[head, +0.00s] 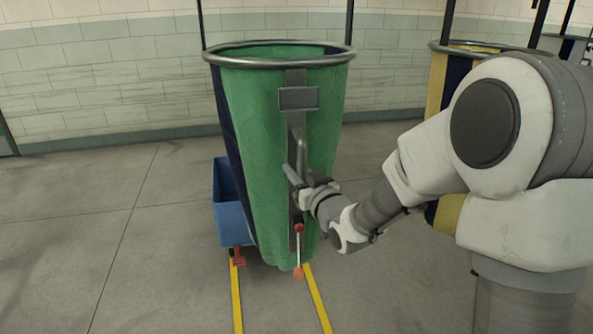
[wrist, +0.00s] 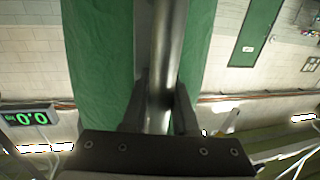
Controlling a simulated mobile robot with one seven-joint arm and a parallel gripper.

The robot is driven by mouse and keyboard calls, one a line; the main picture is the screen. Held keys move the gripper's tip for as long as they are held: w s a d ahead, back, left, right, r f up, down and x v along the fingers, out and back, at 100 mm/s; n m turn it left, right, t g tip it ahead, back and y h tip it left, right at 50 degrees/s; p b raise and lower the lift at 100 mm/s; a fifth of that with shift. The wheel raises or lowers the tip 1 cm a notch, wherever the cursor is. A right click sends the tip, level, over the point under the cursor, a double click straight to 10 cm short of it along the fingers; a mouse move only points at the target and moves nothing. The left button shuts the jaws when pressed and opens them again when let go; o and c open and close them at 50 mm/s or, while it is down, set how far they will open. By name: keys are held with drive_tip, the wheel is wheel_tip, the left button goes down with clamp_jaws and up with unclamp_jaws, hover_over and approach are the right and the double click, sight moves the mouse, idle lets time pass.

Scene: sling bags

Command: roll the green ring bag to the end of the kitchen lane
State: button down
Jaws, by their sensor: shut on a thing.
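The green ring bag (head: 255,130) hangs upright from a grey metal ring in the middle of the head view, with a navy panel on its left side. A grey bracket with a handle bar (head: 291,174) runs down its near face. My gripper (head: 303,192) is at this handle, at the bag's lower middle. In the wrist view my two dark fingers (wrist: 161,105) are shut on the metal bar (wrist: 168,45), one on each side, with green cloth (wrist: 95,60) behind. Two yellow lane lines (head: 237,300) lie on the floor below the bag.
A blue bin (head: 229,205) stands behind the bag's lower left. A yellow and navy bag (head: 438,82) hangs at the right, partly behind my arm. Small red parts (head: 298,272) sit low by the bag. The left floor is clear.

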drive_tip(key=shift+a, duration=0.1)
drive_tip(key=s+a+b, duration=0.1)
drive_tip(key=s+a, duration=0.2)
drive_tip(key=a, duration=0.9)
drive_tip(key=s+a+b, duration=0.2)
drive_tip(key=s+a, duration=0.2)
drive_tip(key=a, duration=0.9)
drive_tip(key=s+a+b, duration=0.1)
drive_tip(key=s+a, duration=0.3)
drive_tip(key=a, duration=0.8)
drive_tip(key=shift+a, duration=0.15)
drive_tip(key=shift+w, duration=0.1)
drive_tip(key=c, duration=1)
unclamp_jaws()
